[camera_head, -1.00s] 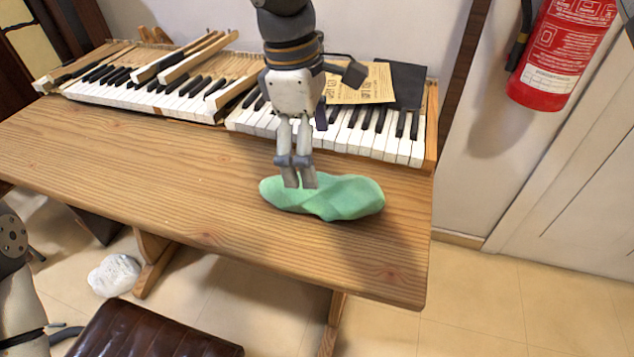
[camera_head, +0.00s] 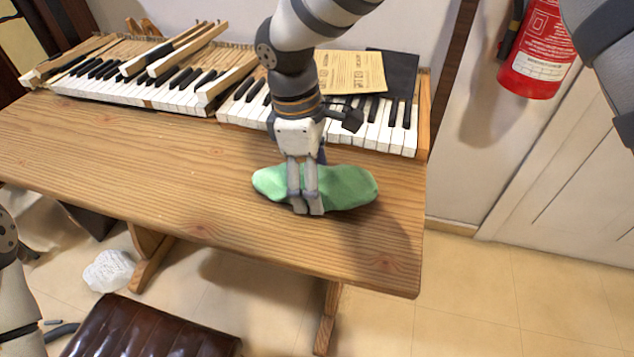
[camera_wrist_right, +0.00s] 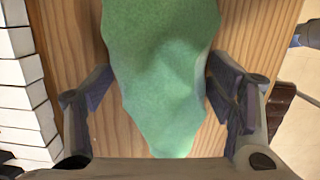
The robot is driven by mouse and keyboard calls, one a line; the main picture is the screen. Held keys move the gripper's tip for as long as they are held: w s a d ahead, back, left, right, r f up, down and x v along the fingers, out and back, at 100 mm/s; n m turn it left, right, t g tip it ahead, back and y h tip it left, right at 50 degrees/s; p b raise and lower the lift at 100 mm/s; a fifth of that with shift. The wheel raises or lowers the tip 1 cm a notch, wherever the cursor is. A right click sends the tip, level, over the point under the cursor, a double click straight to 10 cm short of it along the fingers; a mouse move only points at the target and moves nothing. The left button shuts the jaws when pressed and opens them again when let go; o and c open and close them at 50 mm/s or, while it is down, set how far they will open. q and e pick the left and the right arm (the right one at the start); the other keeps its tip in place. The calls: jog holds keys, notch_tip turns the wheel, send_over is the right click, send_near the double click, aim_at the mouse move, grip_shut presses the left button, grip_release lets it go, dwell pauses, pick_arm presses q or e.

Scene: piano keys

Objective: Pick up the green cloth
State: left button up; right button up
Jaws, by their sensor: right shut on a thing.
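The green cloth (camera_head: 345,187) lies crumpled on the wooden table near its right front part. My right gripper (camera_head: 307,208) reaches down from above, its fingers at the cloth's left half. In the right wrist view the cloth (camera_wrist_right: 160,60) runs between the two fingers of the right gripper (camera_wrist_right: 157,100), which is shut on it. The cloth appears to be still on the table. Only part of my left arm shows at the lower left of the head view; its gripper is not in view.
The wooden table (camera_head: 130,165) has free room on its left. Piano keyboards (camera_head: 175,97) with loose keys stand along its back, with a paper sheet (camera_head: 352,72) on top. A brown leather seat (camera_head: 150,330) is in front. A fire extinguisher (camera_head: 535,50) hangs at right.

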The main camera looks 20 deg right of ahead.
jog(key=shift+r, duration=0.3)
notch_tip(320, 180, up, 3)
jog(key=shift+s+a+r, duration=0.1)
jog(key=shift+a+r, duration=0.05)
jog(key=s+r, duration=0.1)
jog(key=s+a+r+p, duration=0.1)
jog(key=r, duration=0.1)
jog(key=s+a+r, duration=0.1)
jog(key=r, duration=0.1)
jog(key=shift+a, duration=0.2)
pick_arm(q)
jog(key=shift+t, duration=0.7)
jog(key=w+r+p, duration=0.1)
jog(key=w+r, duration=0.2)
jog(key=shift+w+r+p, duration=0.15)
jog(key=shift+w+p, duration=0.05)
jog(key=shift+p, duration=0.1)
pick_arm(e)
jog(key=s+a+r, duration=0.4)
jog(key=s+a, duration=0.2)
jog(key=s, duration=0.1)
jog(key=shift+s+a, duration=0.2)
jog(key=shift+s, duration=0.05)
